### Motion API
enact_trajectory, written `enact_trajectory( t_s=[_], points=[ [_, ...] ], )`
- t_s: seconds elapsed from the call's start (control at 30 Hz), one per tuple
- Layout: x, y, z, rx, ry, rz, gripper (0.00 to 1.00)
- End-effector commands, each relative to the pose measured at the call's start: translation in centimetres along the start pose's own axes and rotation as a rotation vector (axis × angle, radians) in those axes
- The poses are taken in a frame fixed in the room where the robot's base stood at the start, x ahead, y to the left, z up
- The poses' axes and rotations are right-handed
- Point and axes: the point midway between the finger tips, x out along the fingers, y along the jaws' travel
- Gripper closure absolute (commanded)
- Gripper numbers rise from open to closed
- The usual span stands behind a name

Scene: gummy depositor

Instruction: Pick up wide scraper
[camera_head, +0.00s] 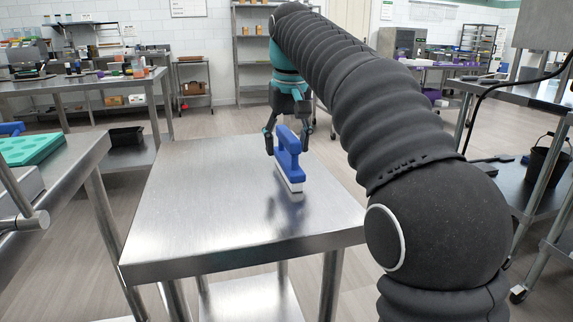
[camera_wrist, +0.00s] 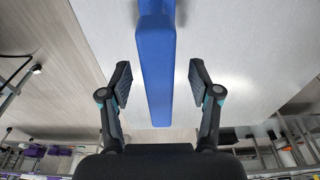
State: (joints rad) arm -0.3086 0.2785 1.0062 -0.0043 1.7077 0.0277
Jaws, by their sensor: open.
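The wide scraper (camera_head: 289,158) has a blue handle and a pale lower edge. In the wrist view the blue handle (camera_wrist: 157,70) runs down the middle of the picture. My gripper (camera_head: 287,139) is over the far end of the scraper. In the wrist view my gripper (camera_wrist: 160,83) is open, with one finger on each side of the handle and a gap visible on both sides. The scraper's lower edge is hidden in the wrist view.
The steel table is otherwise bare. At left, another table carries a teal mold tray (camera_head: 32,149). A black bin (camera_head: 126,136) sits on a lower shelf behind it. At right, a black bucket (camera_head: 548,165) stands on a shelf.

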Motion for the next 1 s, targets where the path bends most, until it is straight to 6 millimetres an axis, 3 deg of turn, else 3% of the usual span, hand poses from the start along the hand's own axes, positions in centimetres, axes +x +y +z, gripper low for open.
enact_trajectory(
  t_s=[0.03,0.2,0.5,0.7,0.77,1.0],
  points=[
    [1.1,0.0,0.3,0.0,-0.001,0.0,0.38],
    [2.7,0.0,0.3,0.0,0.001,0.0,0.38],
    [2.9,0.0,0.2,0.0,0.001,0.0,0.38],
    [2.9,0.0,0.2,0.0,0.001,0.0,0.88],
    [2.9,0.0,0.2,0.0,0.001,0.0,1.0],
    [2.9,0.0,0.2,0.0,0.001,0.0,1.0]
  ],
)
